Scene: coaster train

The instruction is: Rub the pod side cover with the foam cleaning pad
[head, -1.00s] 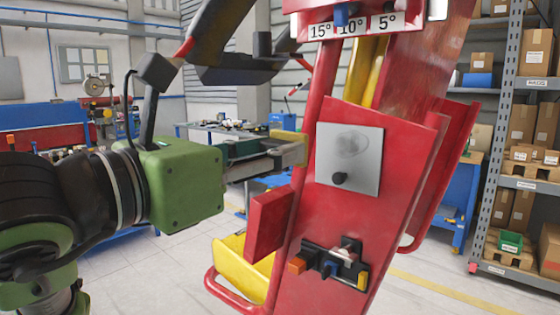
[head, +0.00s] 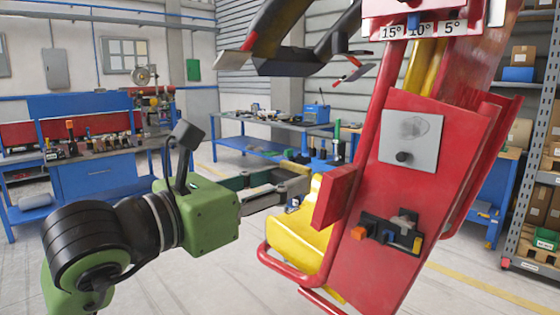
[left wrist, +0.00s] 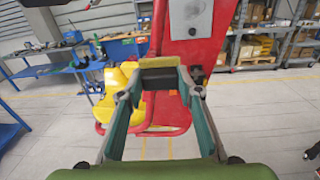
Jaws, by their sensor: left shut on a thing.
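The pod side cover (head: 399,155) is a grey square plate with a dark smudge and a black knob, on the tilted red pod panel. It also shows at the top of the left wrist view (left wrist: 205,20). My left gripper (head: 297,183) is left of the panel, below the plate's height and apart from it. In the left wrist view the fingers (left wrist: 158,85) are shut on the foam cleaning pad (left wrist: 159,62), a block with a yellowish top and dark front.
A red block (head: 335,196) juts from the panel's left edge, close to my left gripper. A yellow seat (head: 300,240) and red tube frame lie below. A latch with an orange end (head: 390,233) sits under the plate. Blue workbenches stand behind; floor at left is clear.

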